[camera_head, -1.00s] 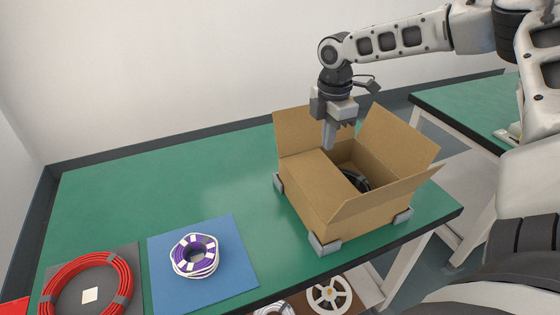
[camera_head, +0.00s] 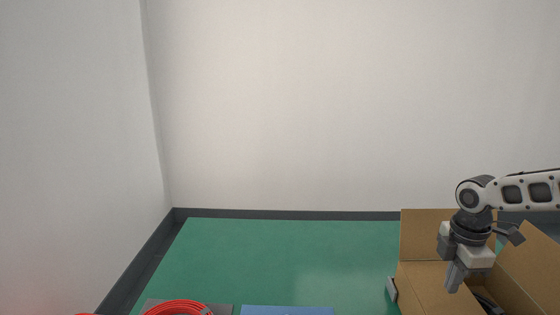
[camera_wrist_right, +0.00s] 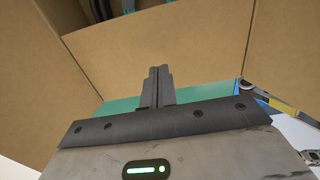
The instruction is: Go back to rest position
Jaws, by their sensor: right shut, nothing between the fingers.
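My right gripper (camera_head: 454,278) hangs pointing down over the open cardboard box (camera_head: 426,290) at the right of the head view. Its fingers are shut with nothing between them, and they also show closed together in the right wrist view (camera_wrist_right: 159,72). The box's flaps stand open around the gripper, and the right wrist view shows its brown cardboard (camera_wrist_right: 185,50) close to the fingers. A dark cable (camera_head: 488,303) is partly visible inside the box. My left gripper is not in view.
At the lower edge, a red cable coil (camera_head: 180,307) lies on a dark mat, and a blue mat (camera_head: 287,311) is cut off by the frame. White walls stand behind and to the left.

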